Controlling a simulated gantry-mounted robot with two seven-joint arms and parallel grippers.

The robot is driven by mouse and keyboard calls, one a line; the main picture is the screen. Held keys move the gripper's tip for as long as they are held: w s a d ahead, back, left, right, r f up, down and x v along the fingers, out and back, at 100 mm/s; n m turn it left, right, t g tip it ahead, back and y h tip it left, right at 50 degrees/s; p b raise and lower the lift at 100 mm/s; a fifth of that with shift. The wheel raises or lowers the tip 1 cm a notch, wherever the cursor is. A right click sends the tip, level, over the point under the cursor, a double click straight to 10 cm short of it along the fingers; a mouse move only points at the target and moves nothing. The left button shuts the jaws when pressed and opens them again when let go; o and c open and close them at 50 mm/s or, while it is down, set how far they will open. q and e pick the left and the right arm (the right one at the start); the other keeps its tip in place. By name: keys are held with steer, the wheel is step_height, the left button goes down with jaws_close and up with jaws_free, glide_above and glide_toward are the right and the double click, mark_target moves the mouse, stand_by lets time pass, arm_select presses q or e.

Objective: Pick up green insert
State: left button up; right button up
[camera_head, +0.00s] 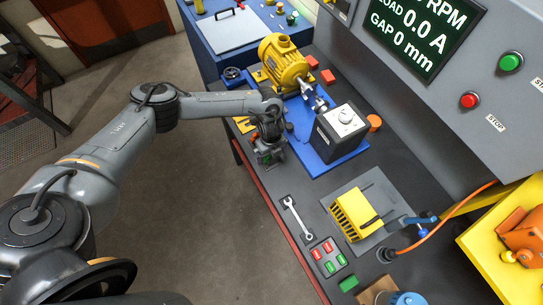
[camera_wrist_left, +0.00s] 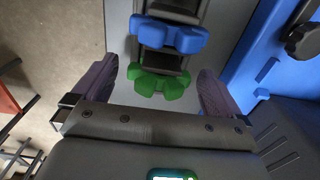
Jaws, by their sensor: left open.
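The green insert (camera_wrist_left: 163,84) shows in the left wrist view as a lobed piece on a dark holder. A similar blue insert (camera_wrist_left: 170,36) sits just beyond it. My left gripper (camera_wrist_left: 157,76) is open and empty, with one dark finger on each side of the green insert. I cannot tell whether the fingers touch it. In the head view my left gripper (camera_head: 268,153) is low over the bench's near edge, left of the blue base plate, and it hides the inserts there. My right gripper is in neither view.
A yellow motor (camera_head: 283,62) and a black box (camera_head: 340,133) stand on a blue plate (camera_head: 312,162) right of the gripper. A wrench (camera_head: 297,217), red and green blocks (camera_head: 328,256) and a yellow finned part (camera_head: 352,214) lie nearer. A grey control panel (camera_head: 455,75) rises behind.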

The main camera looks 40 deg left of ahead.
arm_select(q)
steer(key=shift+f, duration=0.25)
steer(key=shift+c, duration=0.5)
steer(key=c, duration=1)
steer(key=shift+r, duration=0.1)
step_height(320, 180, up, 10)
steer(key=shift+f, duration=0.1)
